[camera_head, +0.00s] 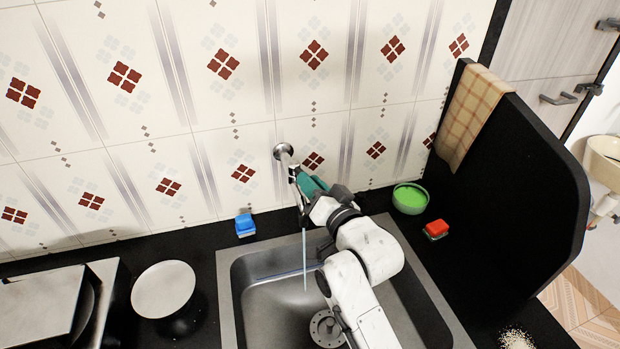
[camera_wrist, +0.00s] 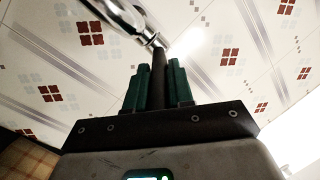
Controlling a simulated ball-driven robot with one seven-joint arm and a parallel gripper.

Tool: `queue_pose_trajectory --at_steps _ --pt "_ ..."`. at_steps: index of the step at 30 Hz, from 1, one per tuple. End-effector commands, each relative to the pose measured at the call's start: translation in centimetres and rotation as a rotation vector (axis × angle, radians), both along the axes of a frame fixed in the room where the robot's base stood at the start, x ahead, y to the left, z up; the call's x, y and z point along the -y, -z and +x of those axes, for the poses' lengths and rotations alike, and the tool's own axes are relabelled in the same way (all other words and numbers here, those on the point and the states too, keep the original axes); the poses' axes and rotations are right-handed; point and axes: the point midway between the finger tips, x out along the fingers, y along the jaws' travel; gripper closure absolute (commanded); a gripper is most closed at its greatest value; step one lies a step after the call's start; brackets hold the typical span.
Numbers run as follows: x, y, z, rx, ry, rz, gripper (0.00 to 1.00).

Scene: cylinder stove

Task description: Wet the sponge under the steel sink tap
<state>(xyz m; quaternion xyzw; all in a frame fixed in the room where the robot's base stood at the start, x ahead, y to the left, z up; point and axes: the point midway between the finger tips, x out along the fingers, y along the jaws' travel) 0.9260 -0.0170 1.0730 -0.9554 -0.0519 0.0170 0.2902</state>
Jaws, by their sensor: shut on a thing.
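The steel tap (camera_head: 284,152) comes out of the tiled wall above the sink (camera_head: 232,290). It also shows in the wrist view (camera_wrist: 125,14). My gripper (camera_head: 302,178) is at the tap. In the wrist view its teal fingers (camera_wrist: 158,82) are shut on a dark bar, which looks like the tap's lever (camera_wrist: 158,60). A thin pale blue stream of water (camera_head: 304,262) falls into the sink. A blue sponge (camera_head: 245,225) lies on the counter left of the tap. A red sponge (camera_head: 437,229) lies on the counter at the right. Both are apart from the stream.
A green bowl (camera_head: 410,198) stands behind the sink, near the red sponge. A white plate (camera_head: 163,289) is on the left counter. A black partition (camera_head: 505,190) with a checked cloth (camera_head: 470,112) rises at the right. My arm crosses over the sink.

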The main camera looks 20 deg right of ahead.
Motion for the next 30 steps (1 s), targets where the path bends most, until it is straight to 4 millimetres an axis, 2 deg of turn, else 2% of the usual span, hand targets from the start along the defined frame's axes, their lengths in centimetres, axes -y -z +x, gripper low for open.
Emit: queue_pose_trajectory --at_steps 10,11,18,26,30 --pt "0.0 0.0 0.0 0.004 -0.004 -0.001 1.00" --pt "0.0 0.0 0.0 0.004 -0.004 -0.001 0.76" --pt "0.0 0.0 0.0 0.003 -0.003 -0.001 0.53" --pt "0.0 0.0 -0.1 0.003 -0.003 0.000 0.53" --pt "0.2 0.2 -1.2 0.002 -0.002 0.001 0.53"
